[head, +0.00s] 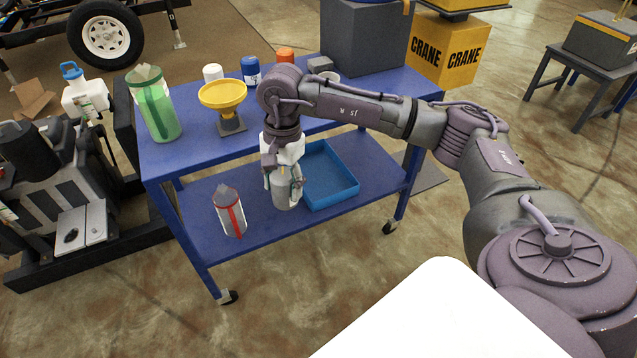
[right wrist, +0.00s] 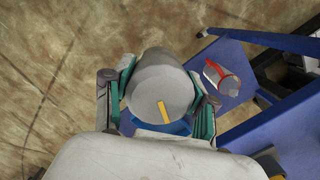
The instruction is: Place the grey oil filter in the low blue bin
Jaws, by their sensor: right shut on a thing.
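The grey oil filter (head: 284,190) is a short cylinder held in my right gripper (head: 284,180) at the front edge of the cart's lower shelf. In the right wrist view the filter (right wrist: 160,85) sits between the two fingers of the gripper (right wrist: 162,98), with a small yellow mark on its end. The low blue bin (head: 332,180) stands on the lower shelf, just right of the filter, and looks empty in the part I see. The gripper and filter overlap its left side in the head view. My left gripper is not in view.
The blue cart top (head: 190,150) above holds a green jug (head: 153,105), a yellow funnel (head: 223,96), small cans and a dark box (head: 362,40). The shelf between bottle and filter is clear.

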